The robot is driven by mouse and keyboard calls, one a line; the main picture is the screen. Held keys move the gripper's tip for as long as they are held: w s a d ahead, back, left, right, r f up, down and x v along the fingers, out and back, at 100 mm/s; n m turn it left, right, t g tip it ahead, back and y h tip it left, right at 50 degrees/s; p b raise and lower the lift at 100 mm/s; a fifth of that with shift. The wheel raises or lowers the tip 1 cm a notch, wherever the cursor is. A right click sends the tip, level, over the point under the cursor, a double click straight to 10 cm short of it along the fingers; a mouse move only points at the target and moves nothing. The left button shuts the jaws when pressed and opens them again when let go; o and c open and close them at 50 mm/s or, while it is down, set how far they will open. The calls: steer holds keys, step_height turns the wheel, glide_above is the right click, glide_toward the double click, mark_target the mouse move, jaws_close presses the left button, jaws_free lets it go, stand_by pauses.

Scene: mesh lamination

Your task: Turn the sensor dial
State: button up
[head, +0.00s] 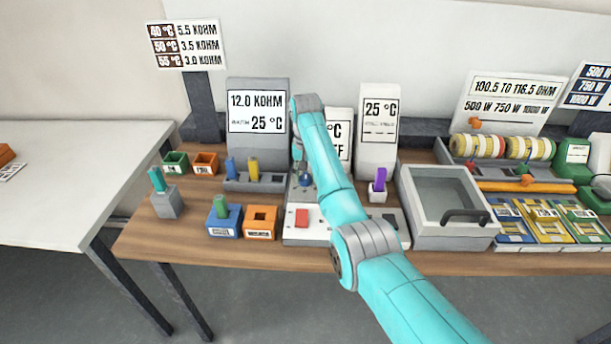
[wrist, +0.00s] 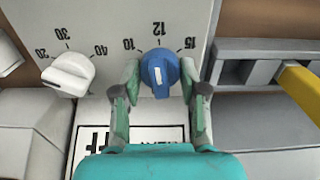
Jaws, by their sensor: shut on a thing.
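A blue dial (wrist: 160,72) with a white mark is on a pale panel in the wrist view. The numbers 12 and 15 are readable beside it, upside down. The white mark lies along the line towards 12. My gripper (wrist: 161,80) has one finger on each side of the blue dial and is shut on it. In the head view the blue dial (head: 305,180) shows beside my arm, which hides much of the panel. A white dial (wrist: 70,72) with 20, 30 and 40 is on the same panel, apart from my gripper.
A grey display (head: 257,110) behind reads 12.0 KOHM and 25 °C. A red button (head: 302,218) is on the panel's front. A purple piece in a white holder (head: 378,193) and a grey lidded box (head: 412,228) stand to the right. Blue and orange blocks stand to the left.

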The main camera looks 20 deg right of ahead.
mark_target(306, 174)
steer(key=shift+m, duration=0.6)
steer(key=o, duration=1.1)
steer(key=shift+o, duration=0.2)
step_height(306, 174, up, 8)
steer(key=shift+f, duration=0.25)
